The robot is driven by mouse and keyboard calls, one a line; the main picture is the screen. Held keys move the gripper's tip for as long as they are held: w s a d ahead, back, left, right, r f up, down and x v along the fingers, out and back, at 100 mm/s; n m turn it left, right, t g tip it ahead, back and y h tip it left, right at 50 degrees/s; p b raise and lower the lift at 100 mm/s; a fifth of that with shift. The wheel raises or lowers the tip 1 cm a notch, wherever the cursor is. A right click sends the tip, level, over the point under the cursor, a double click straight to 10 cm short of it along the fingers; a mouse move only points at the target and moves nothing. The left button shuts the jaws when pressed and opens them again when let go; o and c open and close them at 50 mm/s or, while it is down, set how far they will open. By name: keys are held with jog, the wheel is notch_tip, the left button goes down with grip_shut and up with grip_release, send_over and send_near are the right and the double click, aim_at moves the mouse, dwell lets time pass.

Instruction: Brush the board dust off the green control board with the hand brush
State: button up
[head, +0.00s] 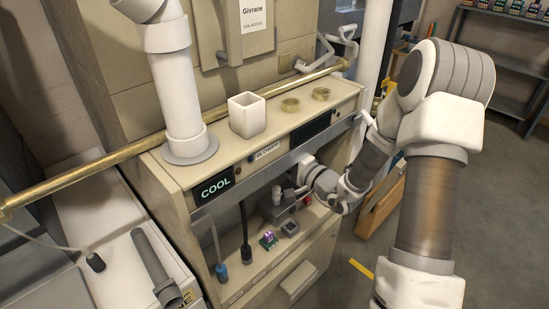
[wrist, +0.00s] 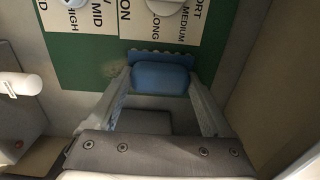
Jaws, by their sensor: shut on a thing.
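My gripper (wrist: 160,88) is shut on the hand brush (wrist: 163,80), whose blue body sits between the two fingers in the wrist view. The scalloped blue edge of the brush lies over the green control board (wrist: 95,50); I cannot tell whether it touches. A faint pale patch that looks like board dust (wrist: 116,70) shows on the board just left of the brush. White label plates (wrist: 188,25) with words and knobs are on the board. In the head view my gripper (head: 280,197) reaches inside the cabinet opening, and the brush is not clear there.
The cabinet top (head: 215,150) forms an edge above my gripper. A white cup (head: 246,115) and brass rings (head: 289,104) stand on top.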

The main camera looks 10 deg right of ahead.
notch_tip(320, 180, down, 9)
jog(key=b, duration=0.3)
jog(key=shift+r, duration=0.2)
dwell(0.5)
jog(key=shift+s, duration=0.1)
jog(key=shift+v, duration=2.9)
jog(key=shift+r, duration=0.1)
jog(key=shift+v, duration=1.5)
